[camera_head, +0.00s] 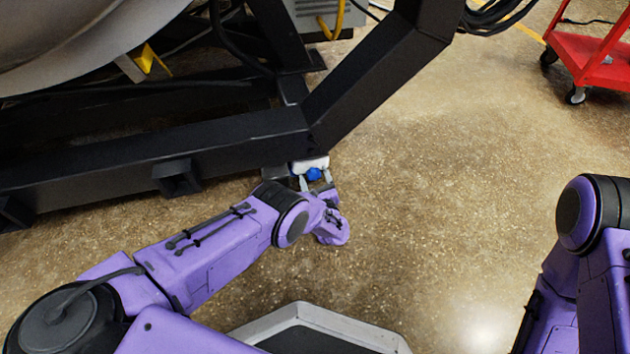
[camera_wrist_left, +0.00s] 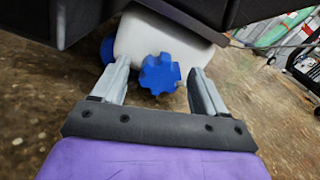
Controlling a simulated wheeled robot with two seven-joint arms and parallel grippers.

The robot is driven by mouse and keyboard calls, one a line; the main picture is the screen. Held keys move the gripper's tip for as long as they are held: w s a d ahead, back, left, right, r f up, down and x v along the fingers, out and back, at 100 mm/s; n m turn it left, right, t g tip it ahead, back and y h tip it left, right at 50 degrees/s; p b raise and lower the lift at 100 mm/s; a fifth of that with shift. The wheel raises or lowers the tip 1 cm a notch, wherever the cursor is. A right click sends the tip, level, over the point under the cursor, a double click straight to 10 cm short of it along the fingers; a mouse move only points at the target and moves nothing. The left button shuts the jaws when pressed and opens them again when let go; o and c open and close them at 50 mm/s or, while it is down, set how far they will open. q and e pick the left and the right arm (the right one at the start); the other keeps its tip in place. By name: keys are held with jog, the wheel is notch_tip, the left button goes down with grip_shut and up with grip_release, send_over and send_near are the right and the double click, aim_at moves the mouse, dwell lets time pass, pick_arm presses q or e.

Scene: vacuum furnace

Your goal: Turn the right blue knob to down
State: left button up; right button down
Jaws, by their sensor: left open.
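A blue lobed knob (camera_head: 313,174) sits on the front of a small white block (camera_head: 316,162) under the corner of the black frame. In the left wrist view, this knob (camera_wrist_left: 159,74) stands on the white block (camera_wrist_left: 150,40) between the finger tips. A second blue knob (camera_wrist_left: 107,48) shows left of the block, partly hidden behind the left finger. My left gripper (camera_head: 315,179) is open, its fingers on either side of the front knob; the wrist view (camera_wrist_left: 159,70) shows a gap on each side. My right gripper is out of view.
The black steel frame (camera_head: 150,142) runs above and left of the white block, with a slanted leg (camera_head: 375,75) rising to the right. A red cart (camera_head: 592,62) stands at the upper right. The speckled floor (camera_head: 450,170) is clear.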

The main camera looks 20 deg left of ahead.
pick_arm(q)
jog(key=c, duration=1.1)
jog(key=shift+o, duration=0.2)
jog(key=shift+m, duration=0.3)
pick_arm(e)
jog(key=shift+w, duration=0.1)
pick_arm(q)
jog(key=m, duration=0.3)
jog(key=shift+b, duration=0.35)
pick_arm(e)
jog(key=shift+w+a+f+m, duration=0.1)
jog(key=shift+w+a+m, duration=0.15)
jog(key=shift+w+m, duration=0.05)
pick_arm(q)
jog(key=shift+m, duration=1.6)
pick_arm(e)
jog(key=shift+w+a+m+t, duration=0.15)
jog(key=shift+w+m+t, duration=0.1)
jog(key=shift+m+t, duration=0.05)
pick_arm(q)
jog(key=o, duration=1.1)
jog(key=shift+c, duration=0.2)
jog(key=shift+d, duration=0.1)
